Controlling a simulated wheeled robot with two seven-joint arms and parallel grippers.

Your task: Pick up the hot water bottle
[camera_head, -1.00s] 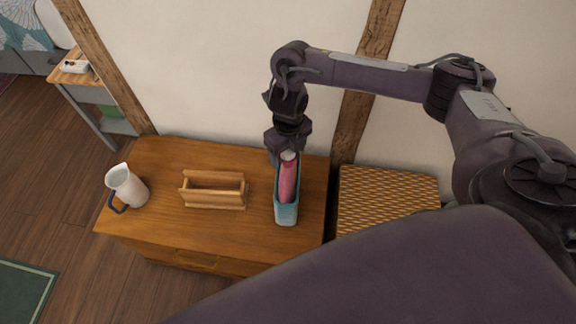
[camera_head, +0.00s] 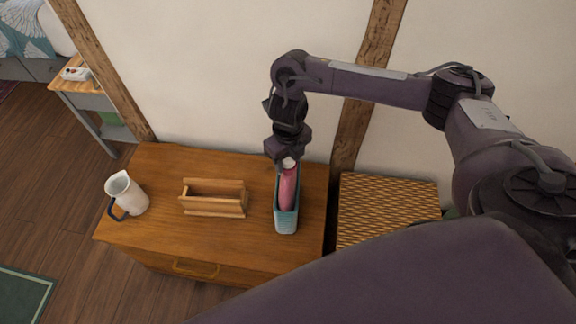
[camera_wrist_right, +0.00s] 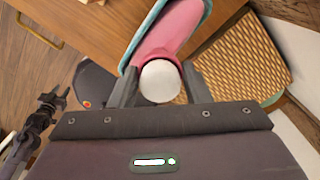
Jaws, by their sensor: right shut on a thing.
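The hot water bottle (camera_head: 288,188) is pink with a white cap and stands in a narrow light-blue bin (camera_head: 286,219) on the wooden dresser. In the right wrist view the pink bottle (camera_wrist_right: 172,30) lies beyond its round white cap, with the blue rim of the bin around it. My right gripper (camera_head: 284,165) points down at the top of the bottle. In the wrist view its two fingers (camera_wrist_right: 158,84) are on either side of the cap, shut on the bottle's top end. The bottle's lower part is hidden in the bin. My left gripper is not in view.
On the dresser (camera_head: 180,235) stand an open wooden caddy (camera_head: 214,205) and a white jug (camera_head: 126,194) with a dark blue handle. A woven basket (camera_head: 385,206) is right of the dresser. The wall is close behind. A side table (camera_head: 78,88) stands at upper left.

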